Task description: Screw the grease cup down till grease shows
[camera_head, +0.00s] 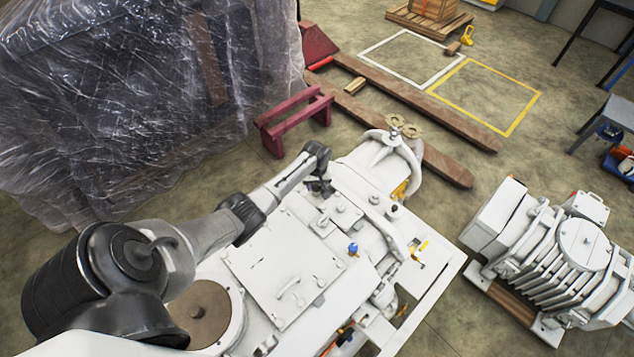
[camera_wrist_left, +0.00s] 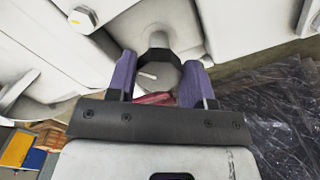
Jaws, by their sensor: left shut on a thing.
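In the left wrist view the grease cup (camera_wrist_left: 158,77) is a dark grey round cap with a light mark on its face. It sits at the end of a pale stem that comes from the white machine (camera_wrist_left: 150,22). My left gripper (camera_wrist_left: 157,78) has its two purple fingers on either side of the cap and is shut on it. In the head view my left gripper (camera_head: 318,187) reaches to the far side of the white machine (camera_head: 262,262), and I cannot make out the cup there. I cannot see any grease. My right gripper is not in view.
A plastic-wrapped load (camera_head: 130,90) fills the left back. A dark red stand (camera_head: 293,120) is beyond the machine, near long wooden beams (camera_head: 420,115). A second white finned machine (camera_head: 555,255) stands at right. Open floor lies inside the yellow outline (camera_head: 487,92).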

